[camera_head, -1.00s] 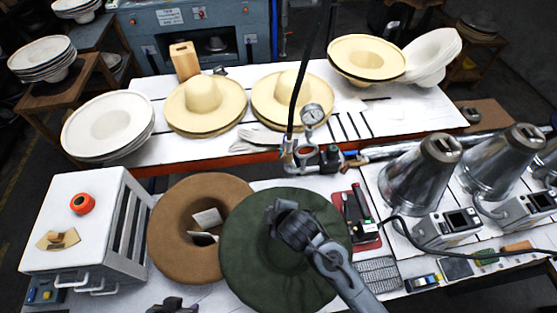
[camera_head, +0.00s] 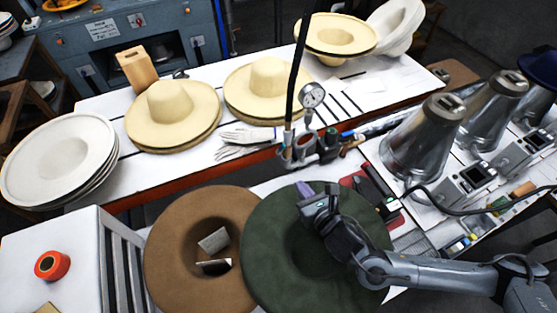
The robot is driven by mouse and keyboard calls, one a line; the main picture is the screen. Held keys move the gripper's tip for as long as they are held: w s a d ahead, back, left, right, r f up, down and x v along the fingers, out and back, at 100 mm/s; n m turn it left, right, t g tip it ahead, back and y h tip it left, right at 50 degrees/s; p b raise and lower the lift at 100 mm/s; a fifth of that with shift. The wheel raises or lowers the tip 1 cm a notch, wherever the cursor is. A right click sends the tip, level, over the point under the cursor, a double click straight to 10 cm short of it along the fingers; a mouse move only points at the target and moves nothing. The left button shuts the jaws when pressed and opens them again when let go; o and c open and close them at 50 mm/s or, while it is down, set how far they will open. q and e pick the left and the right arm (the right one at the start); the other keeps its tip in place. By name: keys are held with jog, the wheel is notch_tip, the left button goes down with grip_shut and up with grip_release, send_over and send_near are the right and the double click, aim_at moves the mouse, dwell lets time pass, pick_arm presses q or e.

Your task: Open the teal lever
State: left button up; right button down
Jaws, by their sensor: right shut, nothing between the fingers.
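My right gripper (camera_head: 313,200) reaches in from the right over the dark green felt hat (camera_head: 275,265). It is shut and empty, pointing toward the back of the bench. Beyond it stands a pipe fitting with a round pressure gauge (camera_head: 312,95). A small dark teal-green part (camera_head: 328,143) sits on this fitting. It may be the teal lever, but it is too small to tell its shape or position. My gripper is apart from it, nearer the front. My left gripper is not in view.
A brown hat (camera_head: 170,245) lies beside the green one. A white cabinet (camera_head: 70,235) with an orange roll (camera_head: 52,265) stands at the left. Metal cones (camera_head: 425,135) and a dark hose (camera_head: 415,187) are at the right. Cream hats (camera_head: 175,110) sit on the back table.

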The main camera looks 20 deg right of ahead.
jog(key=shift+w+d+f, duration=0.1)
jog(key=shift+d+f, duration=0.15)
jog(key=shift+d, duration=0.2)
jog(key=shift+w+d+f, duration=0.1)
jog(key=shift+d+f, duration=0.15)
jog(key=shift+d, duration=0.2)
jog(key=shift+d+h+b, duration=0.3)
jog(key=shift+w, duration=0.4)
send_near(283, 149)
notch_tip(283, 149, down, 4)
jog(key=w, duration=0.1)
pick_arm(q)
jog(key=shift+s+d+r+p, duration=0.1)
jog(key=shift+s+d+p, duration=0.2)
jog(key=shift+p, duration=0.45)
pick_arm(e)
jog(key=shift+w+a+r, duration=0.1)
jog(key=shift+w+r, duration=0.15)
jog(key=shift+w, duration=0.55)
jog(key=shift+w+r, duration=0.25)
jog(key=shift+w, duration=0.5)
jog(key=shift+w+a+r, duration=0.1)
jog(key=shift+w+r, duration=0.1)
jog(key=shift+w, duration=0.6)
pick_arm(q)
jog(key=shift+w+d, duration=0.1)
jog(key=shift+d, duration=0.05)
